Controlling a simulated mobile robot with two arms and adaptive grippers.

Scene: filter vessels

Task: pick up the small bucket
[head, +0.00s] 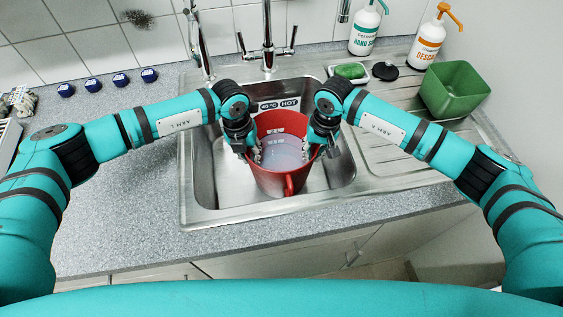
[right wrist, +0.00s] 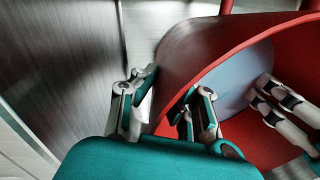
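The small bucket (head: 280,178) is red and stands in the sink basin, with pale liquid inside and a handle lug at its front. My right gripper (head: 318,150) is at the bucket's right rim. In the right wrist view, its fingers (right wrist: 170,95) are on either side of the red bucket wall (right wrist: 178,62); whether they press on it is unclear. My left gripper (head: 252,150) is at the left rim. Its finger parts (right wrist: 283,108) show against the bucket's inside in the right wrist view, and its grip is not clear.
The steel sink (head: 222,205) surrounds the bucket closely. A faucet (head: 268,45) stands behind it. A green tub (head: 452,92), a soap dish (head: 350,72) and two pump bottles (head: 365,30) are at the back right. Several blue caps (head: 121,79) lie at the left.

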